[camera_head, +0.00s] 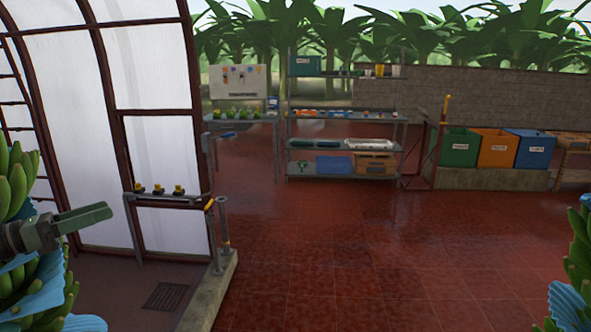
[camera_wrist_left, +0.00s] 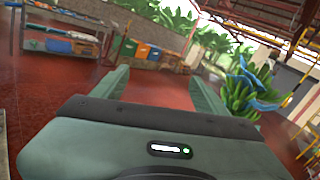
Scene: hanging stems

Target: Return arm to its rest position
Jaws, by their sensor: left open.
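My left gripper (camera_head: 88,217) reaches in from the left edge of the head view. Its green fingers point right, and nothing is between them. In the left wrist view its two fingers (camera_wrist_left: 160,82) stand wide apart with only red floor between them. A green banana bunch (camera_head: 15,185) with blue wrapping hangs at the left edge of the head view, right beside my left arm. Whether they touch I cannot tell. My right gripper is not in view.
Another banana bunch (camera_head: 581,245) hangs at the right edge; a bunch (camera_wrist_left: 242,98) also shows right of the fingers in the wrist view. Shelves (camera_head: 345,122), a green bin (camera_head: 458,147), an orange bin (camera_head: 497,148) and a blue bin (camera_head: 535,149) stand behind. The red tiled floor (camera_head: 370,250) is clear.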

